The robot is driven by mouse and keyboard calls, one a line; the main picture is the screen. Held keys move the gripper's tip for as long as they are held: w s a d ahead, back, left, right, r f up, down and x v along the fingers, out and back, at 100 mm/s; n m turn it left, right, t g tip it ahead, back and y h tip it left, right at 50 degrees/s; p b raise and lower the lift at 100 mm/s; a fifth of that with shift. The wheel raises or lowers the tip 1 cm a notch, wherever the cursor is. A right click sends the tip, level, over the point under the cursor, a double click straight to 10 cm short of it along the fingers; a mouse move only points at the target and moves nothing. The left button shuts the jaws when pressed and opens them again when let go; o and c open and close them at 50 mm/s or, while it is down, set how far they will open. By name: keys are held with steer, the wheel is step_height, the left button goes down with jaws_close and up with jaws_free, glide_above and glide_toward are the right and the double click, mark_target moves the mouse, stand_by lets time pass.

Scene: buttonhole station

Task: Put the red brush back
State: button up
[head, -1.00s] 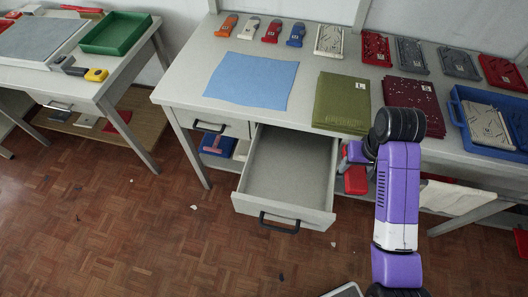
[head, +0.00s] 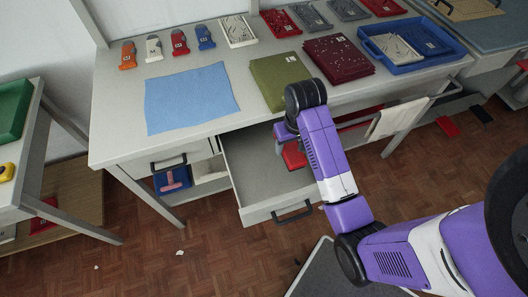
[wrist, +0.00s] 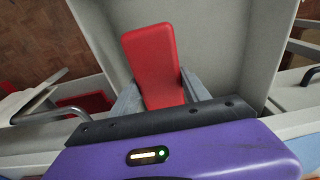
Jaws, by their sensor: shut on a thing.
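The red brush (wrist: 150,55) is held between the two grey fingers of my gripper (wrist: 158,92) in the wrist view. It shows as a plain red block, and its lower end is hidden by the gripper body. The drawer (head: 275,208) under the table is pulled open, and its visible inside looks empty. In the head view the brush (head: 293,155) is at the drawer's right side, below the table's front edge. In the wrist view the pale drawer floor (wrist: 220,50) lies behind the brush. I cannot tell how high above the floor it is.
The worktable carries a blue cloth (head: 190,97), an olive fabric stack (head: 280,80), a maroon stack (head: 338,58) and a blue tray (head: 410,60). A white cloth (head: 398,118) hangs from a rail right of the drawer. A blue box (head: 172,180) sits left of the drawer.

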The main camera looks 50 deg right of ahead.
step_height(320, 180, down, 8)
steer(key=shift+r, duration=0.1)
steer(key=w, duration=0.3)
steer(key=shift+a+r, duration=0.2)
steer(key=shift+r, duration=0.1)
steer(key=w, duration=0.3)
steer(key=w+a+p, duration=0.1)
steer(key=shift+w+f, duration=0.4)
steer(key=shift+f, duration=0.25)
steer(key=shift+f, duration=0.1)
steer(key=o, duration=1.2)
step_height(320, 180, up, 12)
steer(key=s, duration=0.1)
steer(key=shift+a, duration=0.4)
